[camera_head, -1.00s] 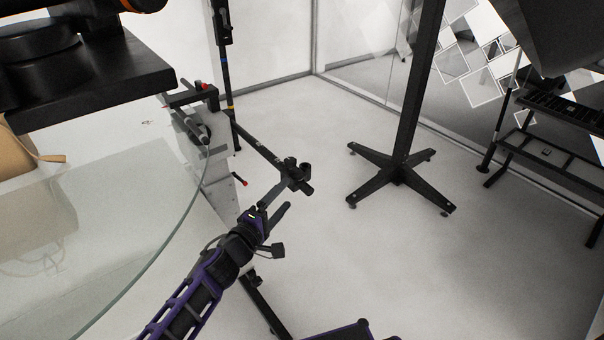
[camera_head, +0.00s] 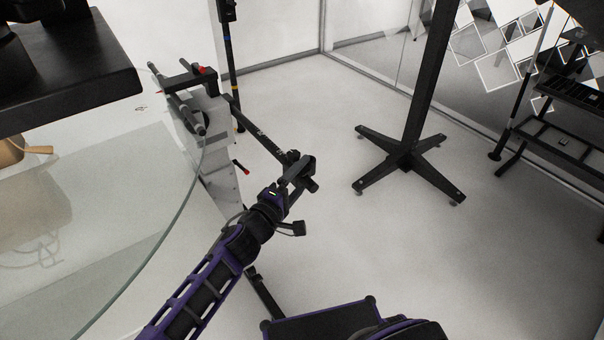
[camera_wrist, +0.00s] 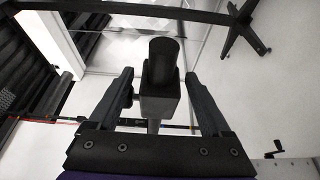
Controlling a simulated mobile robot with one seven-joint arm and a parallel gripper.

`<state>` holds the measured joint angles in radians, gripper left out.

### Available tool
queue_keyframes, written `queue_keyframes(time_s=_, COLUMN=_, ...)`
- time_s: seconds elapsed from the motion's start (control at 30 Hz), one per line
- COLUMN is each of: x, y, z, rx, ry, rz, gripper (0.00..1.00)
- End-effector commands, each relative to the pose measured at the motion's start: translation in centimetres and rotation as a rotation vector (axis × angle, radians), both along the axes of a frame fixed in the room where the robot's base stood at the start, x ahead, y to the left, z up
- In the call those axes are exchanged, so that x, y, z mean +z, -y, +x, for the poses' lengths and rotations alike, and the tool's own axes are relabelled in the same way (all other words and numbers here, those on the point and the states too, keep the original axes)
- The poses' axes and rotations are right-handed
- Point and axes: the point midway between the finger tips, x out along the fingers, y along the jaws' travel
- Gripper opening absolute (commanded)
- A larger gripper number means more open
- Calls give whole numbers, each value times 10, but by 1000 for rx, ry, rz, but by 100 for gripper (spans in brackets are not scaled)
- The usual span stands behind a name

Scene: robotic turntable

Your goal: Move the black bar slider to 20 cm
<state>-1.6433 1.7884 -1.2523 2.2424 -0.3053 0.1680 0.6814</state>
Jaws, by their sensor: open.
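The black bar (camera_head: 262,134) runs out from the white pillar toward the lower right and carries small pale markings, too small to read. The black slider (camera_head: 303,167) sits near its outer end. My gripper (camera_head: 298,180) is open at the slider, which partly hides behind the fingers. In the wrist view, the slider's square block and round black knob (camera_wrist: 161,95) stand between the two spread fingers, with a visible gap on each side. I cannot tell whether either finger touches it.
A glass tabletop (camera_head: 120,215) with a curved edge lies left of my arm. A black cross-footed stand (camera_head: 405,155) is right of the bar, and a dark pole (camera_head: 232,60) is behind it. A black rack (camera_head: 560,140) stands at far right. The floor between is clear.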

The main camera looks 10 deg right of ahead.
Motion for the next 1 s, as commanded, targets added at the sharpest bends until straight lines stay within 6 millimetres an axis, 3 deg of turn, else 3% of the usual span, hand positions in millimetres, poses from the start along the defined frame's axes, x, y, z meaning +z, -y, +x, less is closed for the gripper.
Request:
queue_keyframes(time_s=0.1, x=0, y=0, z=0, rx=0, ry=0, rz=0, gripper=82)
queue_keyframes(time_s=0.57, x=0, y=0, z=0, rx=0, ry=1, rz=1, gripper=0)
queue_keyframes(time_s=1.0, x=-1, y=-4, z=3, rx=1, ry=-1, rz=2, gripper=0)
